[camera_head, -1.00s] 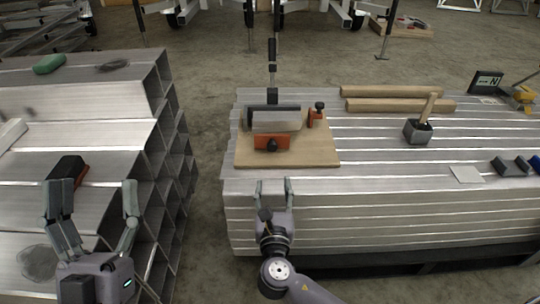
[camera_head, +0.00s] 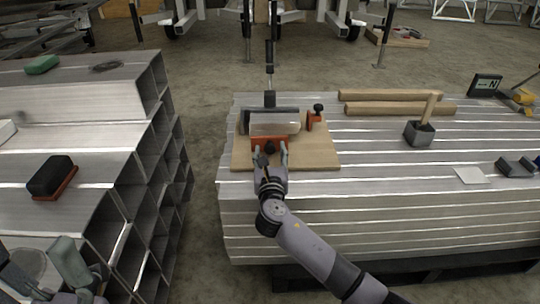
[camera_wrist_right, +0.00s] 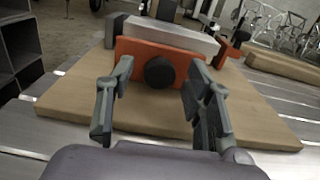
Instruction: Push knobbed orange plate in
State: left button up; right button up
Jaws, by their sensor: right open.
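The orange plate (camera_wrist_right: 137,58) with its round black knob (camera_wrist_right: 159,72) stands upright on a wooden board (camera_wrist_right: 70,101), in front of a silver block. In the head view the orange plate (camera_head: 288,141) is partly hidden by my right gripper. My right gripper (camera_head: 270,149) is open, its fingers (camera_wrist_right: 157,83) reaching toward the plate on either side of the knob. I cannot tell whether they touch the plate. My left gripper (camera_head: 82,266) is at the lower left, beside the stacked tubes and partly cut off; its jaw state is unclear.
A small orange clamp part with a black knob (camera_head: 317,116) stands right of the block. Wooden bars (camera_head: 392,95) and a mallet (camera_head: 418,131) lie farther right. A black and red brush (camera_head: 52,177) rests on the left tube stack (camera_head: 107,107). A gap separates the two stacks.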

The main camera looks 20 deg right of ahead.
jog(key=shift+c, duration=0.2)
grip_shut()
dwell(0.5)
